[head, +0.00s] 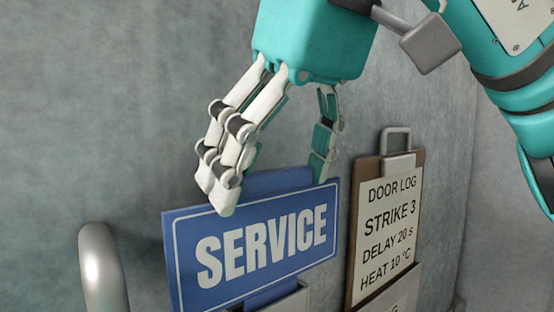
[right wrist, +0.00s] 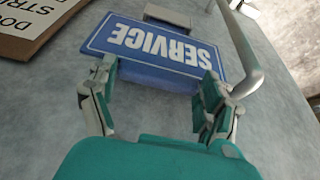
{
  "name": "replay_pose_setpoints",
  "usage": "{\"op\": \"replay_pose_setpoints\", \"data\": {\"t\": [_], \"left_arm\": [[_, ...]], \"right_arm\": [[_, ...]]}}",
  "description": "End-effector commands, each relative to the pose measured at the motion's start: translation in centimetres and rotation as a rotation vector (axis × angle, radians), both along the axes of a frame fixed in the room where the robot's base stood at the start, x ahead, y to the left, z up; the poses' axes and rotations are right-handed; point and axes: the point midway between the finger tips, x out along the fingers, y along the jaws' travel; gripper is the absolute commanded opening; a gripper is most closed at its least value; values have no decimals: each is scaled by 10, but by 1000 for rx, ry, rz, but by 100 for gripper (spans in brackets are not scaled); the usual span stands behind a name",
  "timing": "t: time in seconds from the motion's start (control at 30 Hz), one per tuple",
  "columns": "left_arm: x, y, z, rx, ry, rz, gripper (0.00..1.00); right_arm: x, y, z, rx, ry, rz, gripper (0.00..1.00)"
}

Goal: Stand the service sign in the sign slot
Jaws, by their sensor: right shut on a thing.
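The service sign (head: 262,243) is a blue board with white letters and a white border. It is upright near the wall in the head view and shows upside down in the right wrist view (right wrist: 150,42). My right gripper (head: 272,188) comes from above and is shut on the sign's upper part, with fingers towards both sides. A grey holder, which looks like the sign slot (head: 292,303), is below the sign at the picture's bottom edge. A blue lower part of the sign meets it; how deep it sits is hidden. My left gripper is out of view.
A brown clipboard (head: 350,235) with a door log sheet (head: 387,235) hangs just right of the sign. A curved metal handle (head: 101,268) stands out at the lower left. The grey wall (head: 90,110) is otherwise bare around the sign.

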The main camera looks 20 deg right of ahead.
Motion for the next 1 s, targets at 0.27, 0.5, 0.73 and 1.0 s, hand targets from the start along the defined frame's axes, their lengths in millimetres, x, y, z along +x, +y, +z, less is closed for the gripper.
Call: {"op": "replay_pose_setpoints", "data": {"t": [0.27,0.5,0.73,1.0], "left_arm": [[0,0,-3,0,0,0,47],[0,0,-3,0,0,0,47],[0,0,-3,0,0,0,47],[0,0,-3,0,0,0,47]], "right_arm": [[0,0,-6,0,1,-1,57],[0,0,-8,0,0,0,57],[0,0,-8,0,-1,0,57],[0,0,-8,0,0,-1,100]]}}
